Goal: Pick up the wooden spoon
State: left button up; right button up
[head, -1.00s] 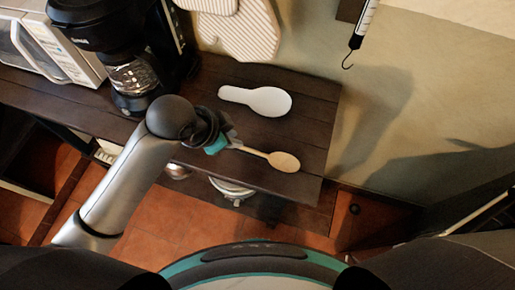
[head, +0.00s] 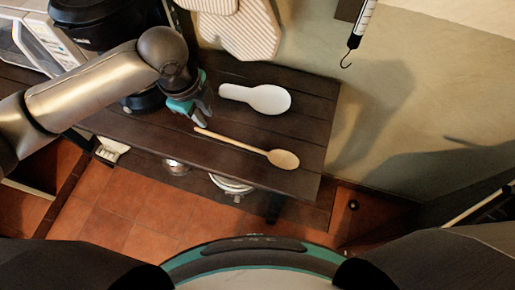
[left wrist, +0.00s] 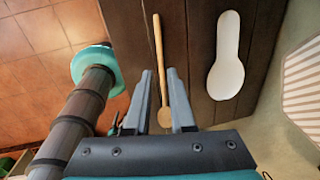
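The wooden spoon (head: 235,141) lies on the dark wooden shelf (head: 305,125), its handle to the left and its bowl to the right, near the shelf's front edge. It also shows in the left wrist view (left wrist: 158,48), with its bowl seen between my fingers. My left gripper (head: 203,119) is open and empty, just behind and beside the handle's left end in the head view. In the left wrist view, its two fingers (left wrist: 158,75) are apart, with the spoon lying beyond them. My right gripper is not in view.
A white spoon rest (head: 262,99) lies behind the spoon. A black coffee maker (head: 95,25) and a white microwave (head: 40,42) stand to the left. Striped mitts (head: 245,32) hang at the back. The shelf around the spoon's bowl is clear.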

pick_arm(q)
jog(key=b, duration=0.1)
send_over(214, 135)
jog(key=s, duration=0.1)
notch_tip(214, 135, down, 6)
jog(key=shift+d+f, duration=0.1)
jog(key=f, duration=0.3)
jog(key=f+b, duration=0.1)
jog(key=f, duration=0.1)
jog(key=shift+w, duration=0.35)
grip_shut()
